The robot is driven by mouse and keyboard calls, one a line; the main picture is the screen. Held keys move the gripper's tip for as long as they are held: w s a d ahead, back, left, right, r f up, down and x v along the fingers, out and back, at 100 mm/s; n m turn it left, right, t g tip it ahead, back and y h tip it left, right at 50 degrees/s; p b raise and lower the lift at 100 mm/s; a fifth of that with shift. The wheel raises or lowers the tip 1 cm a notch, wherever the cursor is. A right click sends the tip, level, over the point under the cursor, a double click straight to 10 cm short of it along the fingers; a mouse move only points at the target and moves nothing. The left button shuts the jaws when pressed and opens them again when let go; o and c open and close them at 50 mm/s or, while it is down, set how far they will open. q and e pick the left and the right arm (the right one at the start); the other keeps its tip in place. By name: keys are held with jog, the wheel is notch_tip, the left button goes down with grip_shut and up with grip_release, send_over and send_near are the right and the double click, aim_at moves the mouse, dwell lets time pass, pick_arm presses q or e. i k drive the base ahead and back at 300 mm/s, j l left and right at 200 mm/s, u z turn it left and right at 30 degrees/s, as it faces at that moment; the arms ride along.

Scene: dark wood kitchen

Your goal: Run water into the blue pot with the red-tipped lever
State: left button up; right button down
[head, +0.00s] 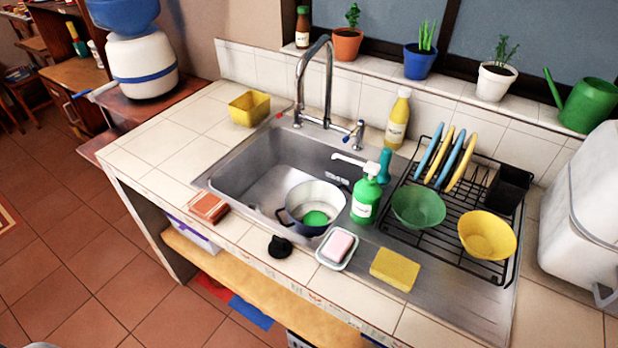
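The blue pot (290,217) sits at the front right of the steel sink basin, dark blue outside with a pale inside. A round green thing (315,218) shows in it; I cannot tell what it is. The tall chrome tap (328,85) stands behind the basin, its spout end to the left of and behind the pot. No water stream shows. A small red tip (279,115) shows left of the spout, its lever hard to make out. A blue-tipped lever (357,132) is on the right. Neither of my grippers is in view.
A green soap bottle (365,203) stands right of the pot. A dish rack (455,215) fills the right. The basin's left part is clear.

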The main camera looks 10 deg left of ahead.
aim_at(281, 114)
jog(key=j+z, duration=0.25)
jog(key=j, duration=0.2)
jog(key=k+j+z, duration=0.25)
jog(key=j, duration=0.2)
jog(key=j+z, duration=0.25)
jog(key=j, duration=0.2)
